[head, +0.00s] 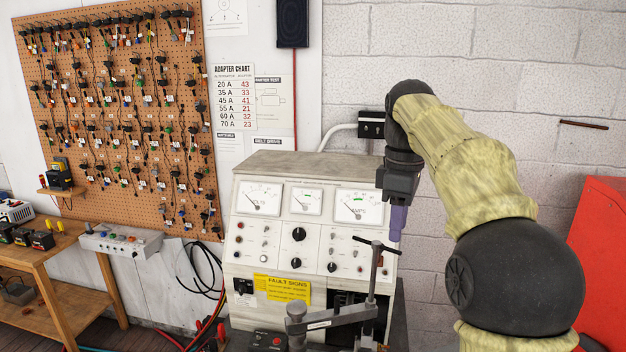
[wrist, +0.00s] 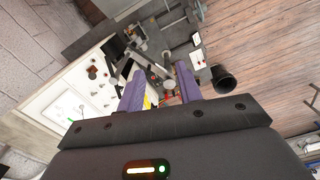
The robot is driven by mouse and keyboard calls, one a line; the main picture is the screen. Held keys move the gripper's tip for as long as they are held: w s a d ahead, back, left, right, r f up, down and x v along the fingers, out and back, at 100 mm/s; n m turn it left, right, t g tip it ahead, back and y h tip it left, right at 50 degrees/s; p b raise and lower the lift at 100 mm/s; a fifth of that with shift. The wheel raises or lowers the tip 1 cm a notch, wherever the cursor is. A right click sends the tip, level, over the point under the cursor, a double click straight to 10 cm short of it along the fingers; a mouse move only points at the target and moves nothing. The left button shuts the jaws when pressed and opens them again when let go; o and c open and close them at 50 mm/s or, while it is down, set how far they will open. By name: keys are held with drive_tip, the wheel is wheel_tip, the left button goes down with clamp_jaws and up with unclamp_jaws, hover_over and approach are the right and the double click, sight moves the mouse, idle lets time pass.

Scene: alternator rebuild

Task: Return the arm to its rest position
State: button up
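My gripper (head: 398,222) hangs pointing down in front of the right side of the grey test bench (head: 262,226), near its amps meter. In the wrist view my gripper (wrist: 160,85) shows two purple fingers spread wide apart with nothing held between them. My arm, in a yellowish sleeve with dark joints, reaches in from the right side of the head view and bends down at the wrist. The clamp with a T-handle (head: 372,275) stands on the bench front, below my gripper and apart from it in the head view.
A pegboard (head: 120,130) with hanging adapters covers the left wall. A wooden table (head: 50,255) stands at left. A red cabinet (head: 602,265) is at the right edge, behind my arm. The wrist view shows a black bin (wrist: 222,78) on open wooden floor.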

drive_tip(key=s+f+m+t+b, duration=0.15)
drive_tip(key=f+m, duration=0.25)
drive_tip(key=f, duration=0.6)
drive_tip(key=s+f+m+b, duration=0.1)
drive_tip(key=s+f+m, duration=0.2)
drive_tip(key=f, duration=0.8)
drive_tip(key=s+f+m+t+b, duration=0.1)
drive_tip(key=s+f+m, duration=0.5)
drive_tip(key=s+f, duration=0.6)
drive_tip(key=shift+s+f+b, duration=0.4)
drive_tip(key=shift+f+b, duration=0.25)
drive_tip(key=shift+f, duration=0.3)
